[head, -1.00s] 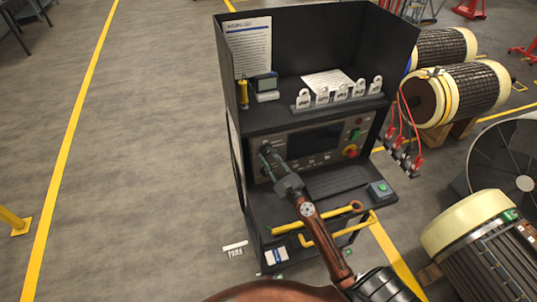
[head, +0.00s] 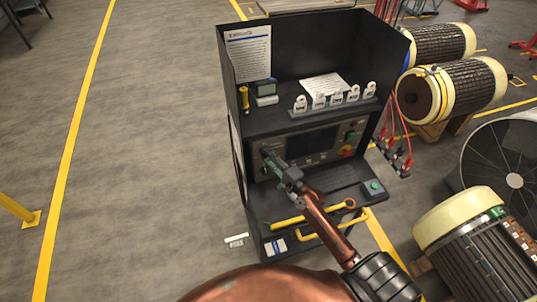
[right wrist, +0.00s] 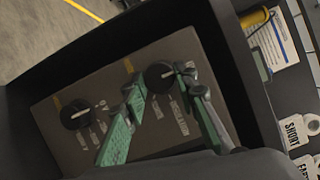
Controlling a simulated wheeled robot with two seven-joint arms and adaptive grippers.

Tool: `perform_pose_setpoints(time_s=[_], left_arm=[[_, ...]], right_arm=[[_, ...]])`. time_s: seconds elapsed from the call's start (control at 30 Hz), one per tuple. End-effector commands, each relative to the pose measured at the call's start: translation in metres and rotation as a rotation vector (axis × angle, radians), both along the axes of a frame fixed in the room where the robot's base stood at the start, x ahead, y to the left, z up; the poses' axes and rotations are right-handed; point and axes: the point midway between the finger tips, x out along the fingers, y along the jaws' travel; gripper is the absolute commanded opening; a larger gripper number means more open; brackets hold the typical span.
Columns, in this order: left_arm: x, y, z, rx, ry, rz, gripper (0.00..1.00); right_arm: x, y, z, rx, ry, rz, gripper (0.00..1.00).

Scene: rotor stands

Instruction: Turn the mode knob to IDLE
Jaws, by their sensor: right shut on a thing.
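The control panel (head: 318,142) is set in the dark console. In the right wrist view, two black round knobs show on its grey face. One knob (right wrist: 160,77) is between the green fingertips of my right gripper (right wrist: 156,72), which is shut on it. The other knob (right wrist: 77,113) is free, with small labels around it. The labels are too small and tilted to read surely, so I cannot tell which setting the held knob points to. In the head view my right gripper (head: 268,156) is at the panel's left side and hides the held knob. My left gripper is out of view.
A shelf above the panel holds a row of white tags (head: 335,101). Right of the screen are a green button and a red one (head: 347,151).

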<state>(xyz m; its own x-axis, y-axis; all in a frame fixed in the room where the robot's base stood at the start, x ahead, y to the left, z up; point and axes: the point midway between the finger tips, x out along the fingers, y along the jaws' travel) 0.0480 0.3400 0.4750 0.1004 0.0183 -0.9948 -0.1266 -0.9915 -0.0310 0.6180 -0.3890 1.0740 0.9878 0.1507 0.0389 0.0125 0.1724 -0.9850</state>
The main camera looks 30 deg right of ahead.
Motion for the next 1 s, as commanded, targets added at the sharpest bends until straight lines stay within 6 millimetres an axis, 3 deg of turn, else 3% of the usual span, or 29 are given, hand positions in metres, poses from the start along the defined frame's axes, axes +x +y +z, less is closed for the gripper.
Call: perform_pose_setpoints(time_s=[0.57, 0.6, 0.83, 1.0], left_arm=[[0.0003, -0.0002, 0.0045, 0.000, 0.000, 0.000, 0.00], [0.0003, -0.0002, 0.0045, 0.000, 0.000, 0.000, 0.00], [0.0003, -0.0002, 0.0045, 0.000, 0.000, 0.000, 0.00], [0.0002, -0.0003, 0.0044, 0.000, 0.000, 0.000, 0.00]], right_arm=[[0.0003, 0.0000, 0.0001, -0.030, 0.007, 0.000, 0.03], [0.0003, 0.0000, 0.0001, -0.030, 0.007, 0.000, 0.29], [0.0002, 0.0001, 0.0001, -0.029, 0.007, 0.000, 0.44], [0.0002, 0.0001, 0.0001, -0.028, 0.007, 0.000, 0.44]])
